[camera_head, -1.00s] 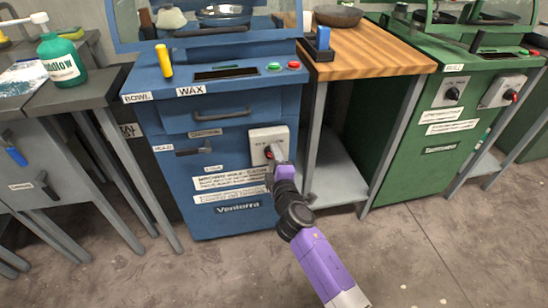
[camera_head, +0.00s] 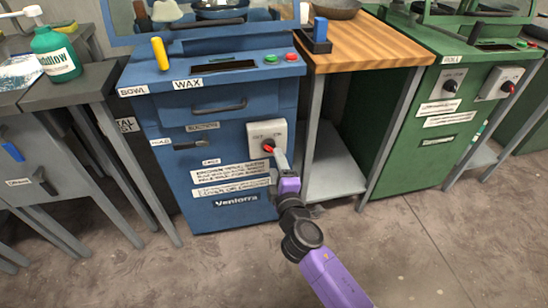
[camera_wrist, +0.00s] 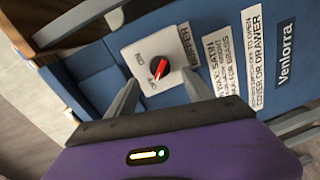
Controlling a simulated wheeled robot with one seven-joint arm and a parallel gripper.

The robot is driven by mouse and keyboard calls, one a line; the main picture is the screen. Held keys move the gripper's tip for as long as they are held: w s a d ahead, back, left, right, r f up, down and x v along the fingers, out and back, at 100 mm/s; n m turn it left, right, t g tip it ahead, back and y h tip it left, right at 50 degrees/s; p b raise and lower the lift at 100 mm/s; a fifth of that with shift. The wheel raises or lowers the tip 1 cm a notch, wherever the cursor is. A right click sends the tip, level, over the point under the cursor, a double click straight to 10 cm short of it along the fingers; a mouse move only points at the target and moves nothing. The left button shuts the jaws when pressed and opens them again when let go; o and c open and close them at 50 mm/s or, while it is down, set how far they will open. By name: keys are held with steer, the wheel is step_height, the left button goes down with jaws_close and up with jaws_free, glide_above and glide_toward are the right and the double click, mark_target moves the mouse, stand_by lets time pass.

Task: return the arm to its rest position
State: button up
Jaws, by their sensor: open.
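My gripper (camera_head: 276,165) is in front of the blue machine (camera_head: 222,170), close to its grey switch plate (camera_head: 262,128) with a red-marked knob (camera_head: 268,147). In the wrist view my two grey fingers (camera_wrist: 158,93) stand apart, with the knob (camera_wrist: 160,69) beyond and between them. No object shows between the fingers. The knob's red pointer lies close to the OFF marking. In the head view my purple arm reaches up from the lower right, and the fingertips partly overlap the plate.
A wooden-topped bench (camera_head: 370,45) stands right of the blue machine, and a green machine (camera_head: 430,120) beyond it. A grey bench (camera_head: 60,95) with a green bottle (camera_head: 55,55) is at the left. Open concrete floor (camera_head: 430,250) lies in front.

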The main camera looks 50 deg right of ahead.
steer(key=shift+s+a, duration=0.25)
steer(key=shift+s, duration=0.1)
steer(key=shift+r, duration=0.1)
stand_by(0.3)
steer(key=s+a+r+m+t+y, duration=0.35)
steer(key=s+a+y, duration=0.35)
steer(key=s+a, duration=0.55)
steer(key=s+a+r+m+g+y, duration=0.1)
steer(key=s+a+r+m, duration=0.2)
steer(key=s, duration=0.8)
steer(key=s+a+m+g+y, duration=0.25)
steer(key=s+a, duration=0.25)
steer(key=s, duration=0.5)
step_height(320, 180, up, 22)
steer(key=p, duration=2.1)
steer(key=shift+a+t+h+p, duration=0.2)
steer(key=shift+t+h+p, duration=0.15)
steer(key=shift+h, duration=0.1)
